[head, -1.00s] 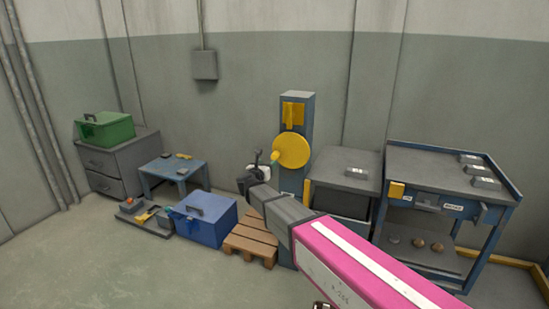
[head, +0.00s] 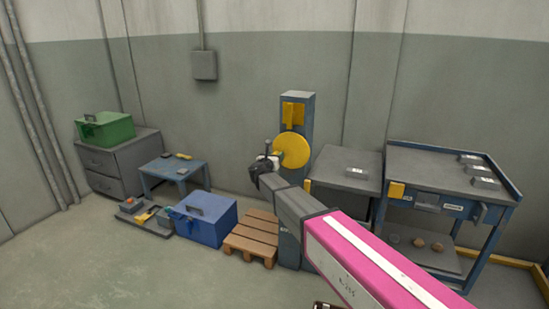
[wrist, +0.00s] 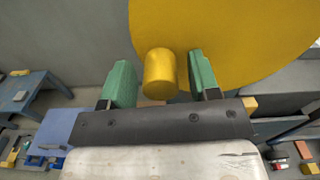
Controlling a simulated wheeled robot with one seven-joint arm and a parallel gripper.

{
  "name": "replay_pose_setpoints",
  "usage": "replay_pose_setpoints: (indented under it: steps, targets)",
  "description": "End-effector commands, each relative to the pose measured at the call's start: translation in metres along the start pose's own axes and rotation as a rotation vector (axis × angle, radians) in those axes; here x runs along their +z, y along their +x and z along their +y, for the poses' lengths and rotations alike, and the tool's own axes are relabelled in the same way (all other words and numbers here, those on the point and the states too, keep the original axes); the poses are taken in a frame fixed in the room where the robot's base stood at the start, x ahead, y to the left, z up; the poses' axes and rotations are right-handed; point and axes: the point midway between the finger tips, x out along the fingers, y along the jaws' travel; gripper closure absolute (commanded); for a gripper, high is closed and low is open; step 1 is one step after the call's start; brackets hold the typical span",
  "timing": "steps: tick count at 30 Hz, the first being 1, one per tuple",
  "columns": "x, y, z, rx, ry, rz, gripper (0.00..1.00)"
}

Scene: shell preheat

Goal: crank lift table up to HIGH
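A yellow crank wheel (head: 292,150) is on the front of a blue column (head: 301,112), with a yellow piece (head: 293,112) above it. The grey-topped table (head: 338,163) stands right beside the column. In the wrist view the wheel (wrist: 225,40) fills the upper right, and its yellow knob (wrist: 160,72) points toward me. My gripper (wrist: 161,80) is open, its green fingers on either side of the knob with a visible gap on each side. In the head view my gripper (head: 267,163) is at the wheel's left edge and hides the knob.
A wooden pallet (head: 252,237) and a blue box (head: 205,218) are on the floor below. A blue workbench (head: 430,160) stands at right. A small blue table (head: 172,168) and grey drawers (head: 120,162) with a green case (head: 105,128) are at left. Floor in front is clear.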

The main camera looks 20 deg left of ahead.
Motion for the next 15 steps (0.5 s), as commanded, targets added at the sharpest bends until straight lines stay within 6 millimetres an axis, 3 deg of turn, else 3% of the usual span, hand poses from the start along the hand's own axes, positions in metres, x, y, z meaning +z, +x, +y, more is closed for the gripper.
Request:
replay_pose_setpoints:
  steps: [1, 4, 5, 15]
  targets:
    - [-0.0001, -0.0001, 0.0000, 0.000, 0.000, 0.000, 0.61]
    - [-0.0001, -0.0001, 0.0000, 0.000, 0.000, 0.000, 0.94]
    - [-0.0001, -0.0001, 0.0000, 0.000, 0.000, 0.000, 1.00]
    - [0.0029, -0.0002, 0.0007, 0.000, 0.040, 0.000, 1.00]
